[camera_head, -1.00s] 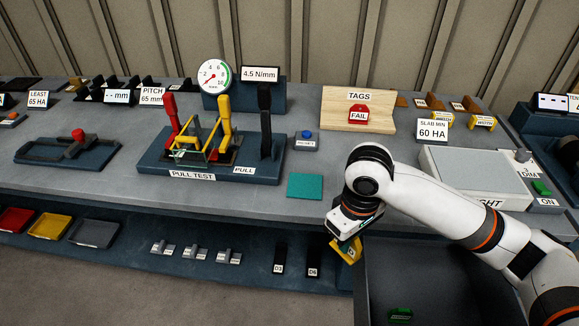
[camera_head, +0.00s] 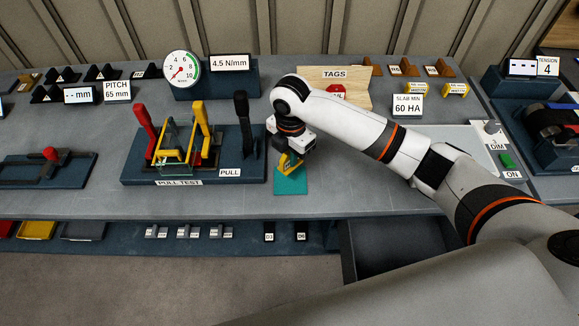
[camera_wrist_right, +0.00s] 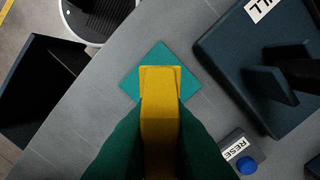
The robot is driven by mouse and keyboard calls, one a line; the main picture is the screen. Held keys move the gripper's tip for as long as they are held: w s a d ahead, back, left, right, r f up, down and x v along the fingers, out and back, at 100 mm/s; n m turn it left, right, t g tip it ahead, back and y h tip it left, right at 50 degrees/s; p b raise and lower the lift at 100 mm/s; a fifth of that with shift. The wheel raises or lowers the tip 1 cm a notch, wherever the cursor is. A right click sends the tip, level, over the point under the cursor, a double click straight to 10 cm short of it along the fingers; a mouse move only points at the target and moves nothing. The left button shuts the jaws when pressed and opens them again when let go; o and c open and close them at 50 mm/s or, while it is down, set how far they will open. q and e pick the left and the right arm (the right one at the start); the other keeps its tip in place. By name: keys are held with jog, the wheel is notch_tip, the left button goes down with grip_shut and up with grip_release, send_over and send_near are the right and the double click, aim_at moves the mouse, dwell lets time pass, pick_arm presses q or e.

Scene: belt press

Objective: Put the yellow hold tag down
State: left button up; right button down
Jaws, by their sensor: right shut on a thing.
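The yellow hold tag (camera_head: 288,163) is in my right gripper, over the teal square mat (camera_head: 290,185) on the bench. My right gripper (camera_head: 292,152) is shut on the tag, and the arm reaches in from the right. In the right wrist view the tag (camera_wrist_right: 160,105) fills the space between the two green fingers (camera_wrist_right: 160,130), with the teal mat (camera_wrist_right: 130,84) under its far end. I cannot tell whether the tag touches the mat. My left gripper is not in view.
The pull-test fixture (camera_head: 250,172) stands left of the mat. A blue reset button (camera_wrist_right: 246,165) shows near the mat in the wrist view. The wooden TAGS board (camera_head: 355,75) with a red tag is behind my arm. Bare bench lies in front of the fixture.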

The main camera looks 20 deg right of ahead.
notch_tip(320, 180, down, 7)
jog(key=shift+r+p, duration=0.15)
jog(key=shift+p, duration=0.4)
jog(key=c, duration=1.5)
grip_release()
jog(key=shift+o, duration=0.2)
notch_tip(320, 180, up, 12)
jog(key=shift+r+b, duration=0.1)
jog(key=shift+b, duration=0.8)
